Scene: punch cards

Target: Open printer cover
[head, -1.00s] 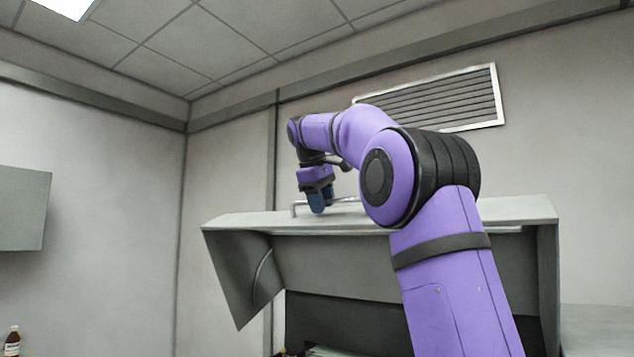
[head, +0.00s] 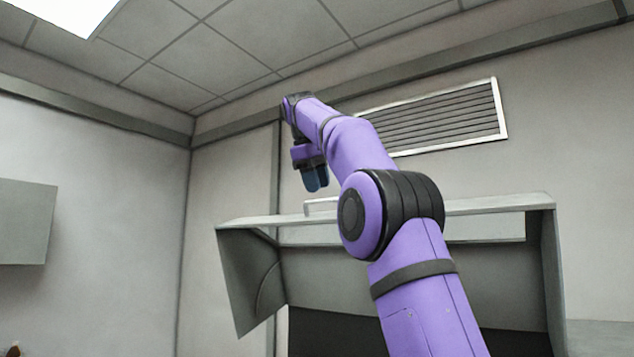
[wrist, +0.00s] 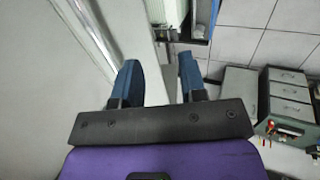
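The printer cover (head: 480,205) is a grey hinged lid, raised, with side panels (head: 243,275) hanging from it. A light bar handle (head: 318,203) stands on its top face, partly hidden by my arm. My gripper (head: 316,188) is above and just beside the handle, apart from it. In the wrist view its two blue fingers (wrist: 160,68) are spread with nothing between them. The cover's pale edge also shows at the left of the wrist view (wrist: 130,30).
A wall cabinet (head: 25,222) is at the left. A vent (head: 440,118) is on the back wall. In the wrist view, a drawer unit (wrist: 290,95) with small items stands at the right on a tiled floor (wrist: 240,40).

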